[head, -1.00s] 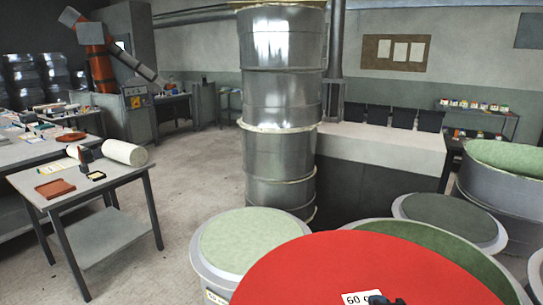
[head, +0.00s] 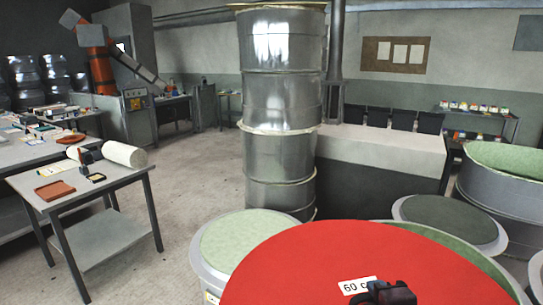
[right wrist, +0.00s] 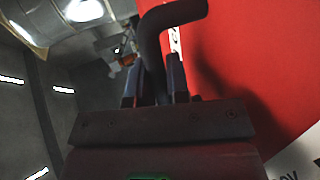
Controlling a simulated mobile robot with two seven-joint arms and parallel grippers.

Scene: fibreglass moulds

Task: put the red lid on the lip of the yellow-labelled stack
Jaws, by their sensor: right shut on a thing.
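The red lid (head: 300,265) fills the bottom middle of the head view, with a white label starting "60" on it. My right gripper (head: 392,292) is at its near part; the right wrist view shows its two fingers (right wrist: 155,88) shut on the dark bent handle (right wrist: 155,50) of the lid (right wrist: 250,60). A grey-rimmed mould stack with a pale green top (head: 250,238) stands left of the lid; a partly cut-off yellowish label (head: 211,297) shows on its side. The lid overlaps its right part in view. Whether they touch cannot be told. My left gripper is not in view.
Behind the lid's right side is an open mould with green inside (head: 440,240). A dark green-topped mould (head: 450,217) and a tall green-lined one (head: 505,165) stand at right. A tall metal drum column (head: 282,100) rises behind. Open floor lies left, before a table (head: 125,178).

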